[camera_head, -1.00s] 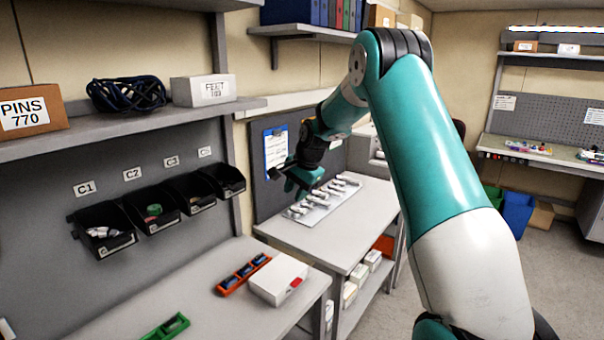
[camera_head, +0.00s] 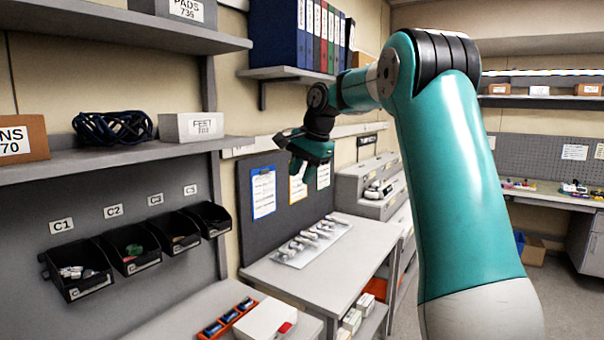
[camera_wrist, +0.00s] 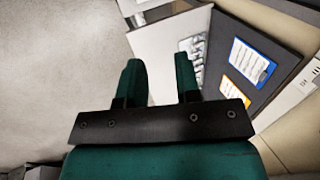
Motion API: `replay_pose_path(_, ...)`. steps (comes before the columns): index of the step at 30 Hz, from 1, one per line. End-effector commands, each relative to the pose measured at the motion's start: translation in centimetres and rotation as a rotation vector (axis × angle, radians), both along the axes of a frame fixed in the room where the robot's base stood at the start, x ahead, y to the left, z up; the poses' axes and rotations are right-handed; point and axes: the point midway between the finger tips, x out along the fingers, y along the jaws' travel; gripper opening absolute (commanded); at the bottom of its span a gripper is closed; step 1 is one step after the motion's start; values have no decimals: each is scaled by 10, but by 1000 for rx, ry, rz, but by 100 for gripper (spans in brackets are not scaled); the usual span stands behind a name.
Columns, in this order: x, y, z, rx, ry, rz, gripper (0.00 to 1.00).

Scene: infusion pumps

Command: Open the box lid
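A white box (camera_head: 265,320) with a small red mark near its right corner sits on the near bench, cut by the bottom edge of the head view. Its top looks closed; the lid seam is too small to make out. My gripper (camera_head: 304,166) is up in the air over the farther bench, beyond and well above the box, apart from it. In the wrist view my gripper's two green fingers (camera_wrist: 158,62) stand apart with nothing between them. The box is not recognisable in the wrist view.
An orange tray (camera_head: 228,318) with blue items lies left of the box. Black bins (camera_head: 75,270) hang on the wall behind. A white tray of pale parts (camera_head: 312,243) lies on the farther bench. A shelf with binders (camera_head: 290,73) is above my gripper.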

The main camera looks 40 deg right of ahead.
Motion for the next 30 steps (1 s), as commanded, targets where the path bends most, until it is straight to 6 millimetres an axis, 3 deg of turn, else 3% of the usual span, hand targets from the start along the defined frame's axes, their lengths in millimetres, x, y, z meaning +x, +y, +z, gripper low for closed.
replay_pose_path(14,0,0,-1,0,0,0,31)
replay_pose_path(17,0,13,-6,-3,0,42,31)
replay_pose_path(20,-5,53,-20,-17,-2,177,31)
replay_pose_path(23,-21,117,-44,-38,-10,410,31)
replay_pose_path(26,-53,187,-74,-65,-28,692,31)
replay_pose_path(30,-117,267,-120,-102,-66,1085,31)
